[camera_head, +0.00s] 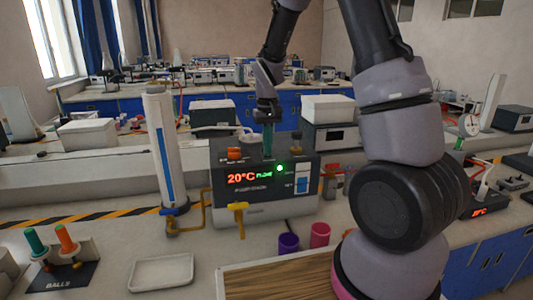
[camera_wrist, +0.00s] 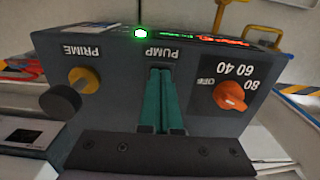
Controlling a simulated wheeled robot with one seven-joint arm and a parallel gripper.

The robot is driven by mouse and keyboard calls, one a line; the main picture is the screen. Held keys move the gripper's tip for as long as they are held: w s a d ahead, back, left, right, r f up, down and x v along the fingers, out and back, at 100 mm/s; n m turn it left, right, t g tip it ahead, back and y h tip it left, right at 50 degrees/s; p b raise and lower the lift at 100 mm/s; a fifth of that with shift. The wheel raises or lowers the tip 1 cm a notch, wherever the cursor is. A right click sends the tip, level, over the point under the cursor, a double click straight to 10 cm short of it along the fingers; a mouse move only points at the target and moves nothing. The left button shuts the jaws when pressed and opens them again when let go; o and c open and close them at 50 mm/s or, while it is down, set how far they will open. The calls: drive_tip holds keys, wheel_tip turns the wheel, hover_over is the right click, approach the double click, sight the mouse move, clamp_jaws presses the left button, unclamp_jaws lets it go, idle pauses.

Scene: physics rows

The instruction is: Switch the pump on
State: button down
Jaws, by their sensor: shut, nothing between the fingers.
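The pump unit (camera_head: 262,205) is a dark box whose front display (camera_head: 240,178) reads 20°C and what looks like FLOW. A green lamp (camera_head: 280,168) is lit on it; it also glows in the wrist view (camera_wrist: 140,33). My gripper (camera_head: 267,152) points down at the unit's top, its teal fingers together and empty. In the wrist view the fingers (camera_wrist: 160,72) end just below the PUMP label (camera_wrist: 161,53). The switch at that label is hidden behind them; I cannot tell its position or whether they touch it.
An orange dial (camera_wrist: 230,95) and the dark PRIME lever (camera_wrist: 62,102) flank the fingers on the same panel. A yellow tap (camera_head: 238,212) sticks out in front. A white column (camera_head: 160,145) stands left; purple (camera_head: 288,243) and pink (camera_head: 320,234) cups stand in front.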

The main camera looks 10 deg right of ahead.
wheel_tip(320, 180, up, 7)
idle(0.8)
drive_tip(key=s+d+r+m+t+y, duration=0.1)
drive_tip(key=s+d+r+m+t, duration=0.1)
drive_tip(key=s+r, duration=0.6)
drive_tip(key=s+d+r+m+t+y, duration=0.1)
drive_tip(key=s+d+r+m+t, duration=0.1)
drive_tip(key=s+r+t, duration=0.3)
drive_tip(key=s+d+r, duration=0.1)
drive_tip(key=s+r, duration=0.3)
drive_tip(key=s, duration=0.5)
drive_tip(key=shift+d+r, duration=0.15)
drive_tip(key=shift+d, duration=0.25)
idle(0.6)
